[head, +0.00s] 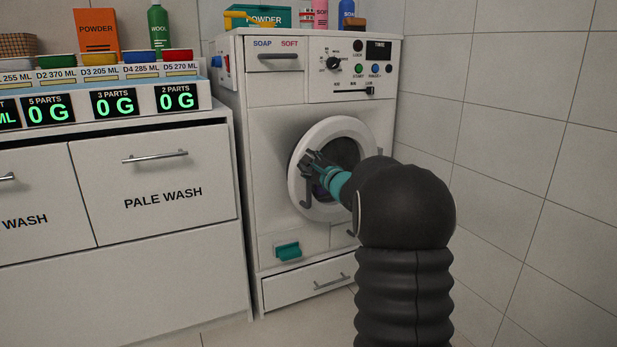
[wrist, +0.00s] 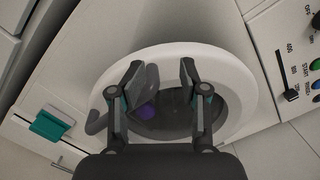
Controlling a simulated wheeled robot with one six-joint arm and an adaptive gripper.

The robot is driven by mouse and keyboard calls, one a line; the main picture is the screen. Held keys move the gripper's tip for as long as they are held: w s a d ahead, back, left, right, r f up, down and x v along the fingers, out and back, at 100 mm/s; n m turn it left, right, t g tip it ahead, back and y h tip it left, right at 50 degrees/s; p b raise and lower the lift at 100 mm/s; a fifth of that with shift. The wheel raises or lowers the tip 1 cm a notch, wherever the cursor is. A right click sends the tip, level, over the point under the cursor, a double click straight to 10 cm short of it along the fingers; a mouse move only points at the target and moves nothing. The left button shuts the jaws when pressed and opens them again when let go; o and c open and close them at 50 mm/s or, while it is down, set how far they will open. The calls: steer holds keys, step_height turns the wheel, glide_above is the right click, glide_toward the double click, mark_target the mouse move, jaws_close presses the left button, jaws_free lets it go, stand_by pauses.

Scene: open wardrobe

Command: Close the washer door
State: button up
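The white washer (head: 275,120) stands against the tiled wall. Its round door (head: 342,127) has a white ring and dark glass, and sits close to the washer's front; I cannot tell if it is latched. A dark grey handle (head: 305,190) is on the ring's left side; it also shows in the wrist view (wrist: 97,122). My gripper (head: 313,163) is in front of the door's left part, near the handle. In the wrist view its fingers (wrist: 162,72) are apart with nothing between them. My arm hides the door's lower right. Something purple (wrist: 148,110) shows behind the glass.
A white cabinet (head: 165,240) with drawers stands to the left, topped by scales and coloured bowls. A teal latch (head: 288,251) sits low on the washer, above a bottom drawer (head: 300,288). Boxes and bottles stand on top. The tiled wall (head: 510,140) is on the right.

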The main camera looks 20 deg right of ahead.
steer(key=s+d+f+m+g+y+p, duration=0.1)
steer(key=s+d+f+m+y, duration=0.15)
steer(key=s+m, duration=0.2)
steer(key=s+d+f+m+g+y, duration=0.1)
steer(key=s+d+f+m+y, duration=0.1)
steer(key=s+d+f+m, duration=0.3)
steer(key=r+n, duration=0.1)
steer(key=n, duration=0.1)
glide_above(309, 203)
steer(key=shift+w+d+r, duration=0.15)
steer(key=shift+w+r, duration=0.05)
steer(key=shift+w, duration=0.2)
jaws_close()
